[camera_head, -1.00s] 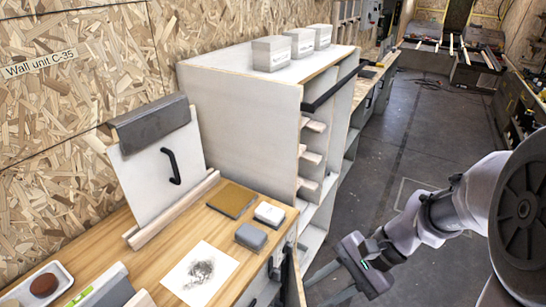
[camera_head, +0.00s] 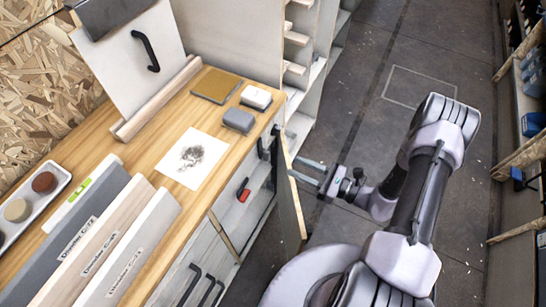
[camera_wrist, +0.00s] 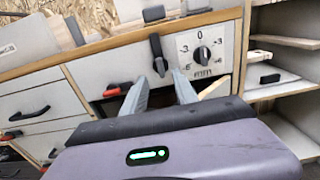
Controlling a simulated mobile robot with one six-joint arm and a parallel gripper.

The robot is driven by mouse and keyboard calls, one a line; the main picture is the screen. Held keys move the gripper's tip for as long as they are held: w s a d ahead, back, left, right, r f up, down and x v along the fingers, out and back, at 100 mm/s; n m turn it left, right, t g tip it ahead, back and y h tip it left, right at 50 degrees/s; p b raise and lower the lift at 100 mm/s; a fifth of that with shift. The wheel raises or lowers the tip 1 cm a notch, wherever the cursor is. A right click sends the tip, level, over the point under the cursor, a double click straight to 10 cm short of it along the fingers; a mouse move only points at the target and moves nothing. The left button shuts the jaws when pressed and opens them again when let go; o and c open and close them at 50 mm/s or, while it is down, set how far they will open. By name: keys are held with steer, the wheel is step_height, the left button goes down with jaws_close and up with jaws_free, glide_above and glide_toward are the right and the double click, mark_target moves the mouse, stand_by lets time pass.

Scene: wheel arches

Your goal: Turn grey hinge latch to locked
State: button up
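A dark grey lever (camera_wrist: 156,52), which looks like the hinge latch, hangs roughly upright on the cabinet front below the worktop edge, left of a dial plate. In the head view, a dark lever (camera_head: 262,149) shows under the worktop corner. My gripper (camera_wrist: 159,78) is open and empty. Its two grey fingers point at the cabinet front, and the lever's lower end appears between their tips. I cannot tell whether they touch it. In the head view, my gripper (camera_head: 297,169) is at the cabinet's right corner. No locked mark is readable.
A dial (camera_wrist: 203,53) marked 0 sits right of the lever. A red-ended handle (camera_wrist: 112,90) is lower left. A wood-edged panel (camera_head: 291,190) stands out from the cabinet near my fingers. Open shelves (camera_wrist: 290,75) lie to the right. The floor (camera_head: 345,110) behind my arm is clear.

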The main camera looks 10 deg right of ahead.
mark_target(269, 155)
steer(key=b+x, duration=0.1)
steer(key=x, duration=0.8)
steer(key=shift+a+b, duration=0.1)
steer(key=shift+b, duration=0.2)
jaws_close()
stand_by(0.8)
